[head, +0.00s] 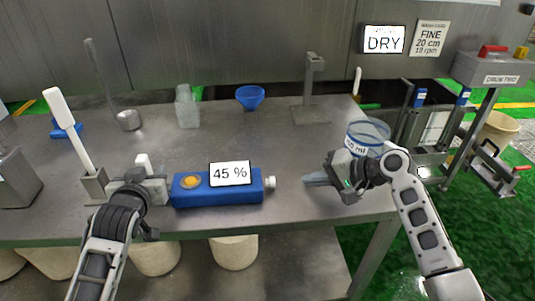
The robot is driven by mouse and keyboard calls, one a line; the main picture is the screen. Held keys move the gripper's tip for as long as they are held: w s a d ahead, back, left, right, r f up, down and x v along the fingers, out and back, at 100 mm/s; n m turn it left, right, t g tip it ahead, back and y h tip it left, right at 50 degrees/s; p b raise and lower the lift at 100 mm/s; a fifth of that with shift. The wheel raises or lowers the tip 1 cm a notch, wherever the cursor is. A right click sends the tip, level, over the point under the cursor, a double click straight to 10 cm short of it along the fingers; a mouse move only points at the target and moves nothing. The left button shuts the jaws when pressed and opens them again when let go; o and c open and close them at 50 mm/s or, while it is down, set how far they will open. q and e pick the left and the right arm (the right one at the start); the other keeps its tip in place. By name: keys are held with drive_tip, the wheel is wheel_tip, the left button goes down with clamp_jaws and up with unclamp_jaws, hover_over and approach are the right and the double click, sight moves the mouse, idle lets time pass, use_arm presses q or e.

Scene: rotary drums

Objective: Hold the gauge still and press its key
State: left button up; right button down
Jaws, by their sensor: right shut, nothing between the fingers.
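The gauge (218,192) is a blue box lying on the steel table, with a white display reading "45 %" (230,174), a round orange key (191,182) on its top left and a pale knob on its right end. My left gripper (158,190) is at the gauge's left end, very near or touching it. Its fingers are too unclear to tell whether they hold the gauge. My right gripper (312,180) is shut and empty, to the right of the gauge and apart from it, its fingers pointing left.
A clear blue-rimmed container (368,135) stands behind my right gripper. A blue bowl (250,97), a translucent bottle (187,107) and a metal stand (311,90) are further back. A white-handled tool (68,130) stands upright at left.

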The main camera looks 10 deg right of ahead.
use_arm(q)
drive_tip(key=o, duration=0.6)
drive_tip(key=shift+f, duration=0.1)
drive_tip(key=shift+r, duration=0.35)
drive_tip(key=shift+r+p, duration=0.25)
drive_tip(key=shift+p, duration=0.35)
drive_tip(key=o, duration=0.5)
drive_tip(key=shift+w, duration=0.1)
drive_tip(key=shift+o, duration=0.2)
